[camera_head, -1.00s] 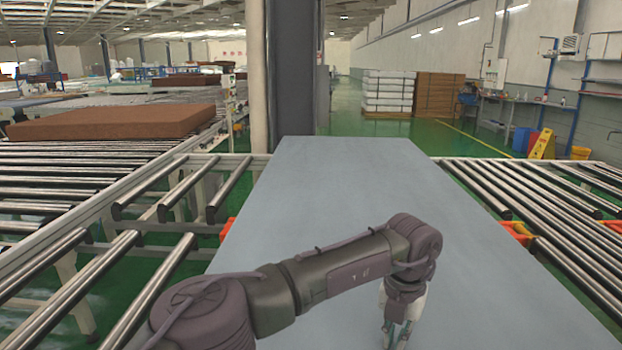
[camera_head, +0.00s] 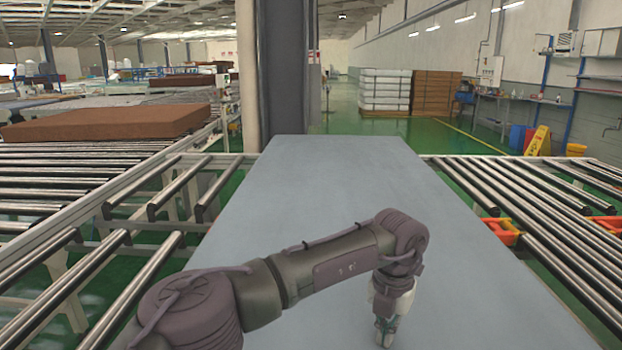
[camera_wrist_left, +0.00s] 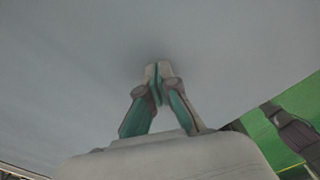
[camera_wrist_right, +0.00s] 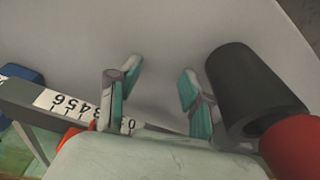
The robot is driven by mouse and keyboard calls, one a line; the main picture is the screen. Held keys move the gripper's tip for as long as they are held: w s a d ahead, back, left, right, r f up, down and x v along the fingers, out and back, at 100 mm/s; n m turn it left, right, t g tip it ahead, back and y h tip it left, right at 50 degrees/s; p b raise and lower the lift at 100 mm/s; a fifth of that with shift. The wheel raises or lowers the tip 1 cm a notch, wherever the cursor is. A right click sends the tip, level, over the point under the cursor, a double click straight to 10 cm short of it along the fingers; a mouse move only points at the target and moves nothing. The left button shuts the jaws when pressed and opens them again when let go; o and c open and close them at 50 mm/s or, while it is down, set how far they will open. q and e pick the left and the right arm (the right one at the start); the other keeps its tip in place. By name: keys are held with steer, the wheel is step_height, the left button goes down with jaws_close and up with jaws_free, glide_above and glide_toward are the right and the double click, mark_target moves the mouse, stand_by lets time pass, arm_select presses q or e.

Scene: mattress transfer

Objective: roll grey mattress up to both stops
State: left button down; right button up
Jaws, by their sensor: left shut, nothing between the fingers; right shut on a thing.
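The grey mattress (camera_head: 330,180) is a long flat slab running away from me in the head view. My left gripper (camera_head: 384,338) points down at its near part. In the left wrist view my left gripper (camera_wrist_left: 157,78) is shut and empty, its tips against or just above the grey surface (camera_wrist_left: 80,70). In the right wrist view my right gripper (camera_wrist_right: 158,85) has its fingers apart, with the grey mattress (camera_wrist_right: 165,35) between and behind them. It seems closed on the mattress; the contact is unclear. The right gripper is not visible in the head view.
Roller conveyors stand left (camera_head: 100,270) and right (camera_head: 540,220). Orange-red brackets (camera_head: 498,230) sit by the right rollers. The right wrist view shows a black cylinder (camera_wrist_right: 240,85) with a red end (camera_wrist_right: 295,145) and a numbered scale (camera_wrist_right: 65,103). A pillar (camera_head: 280,75) stands behind.

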arm_select(q)
steer(key=shift+w+a, duration=0.1)
steer(key=shift+a, duration=0.1)
arm_select(e)
steer(key=shift+s+d+f, duration=0.1)
steer(key=shift+s+d, duration=0.1)
steer(key=shift+s, duration=0.15)
arm_select(q)
steer(key=shift+r, duration=0.1)
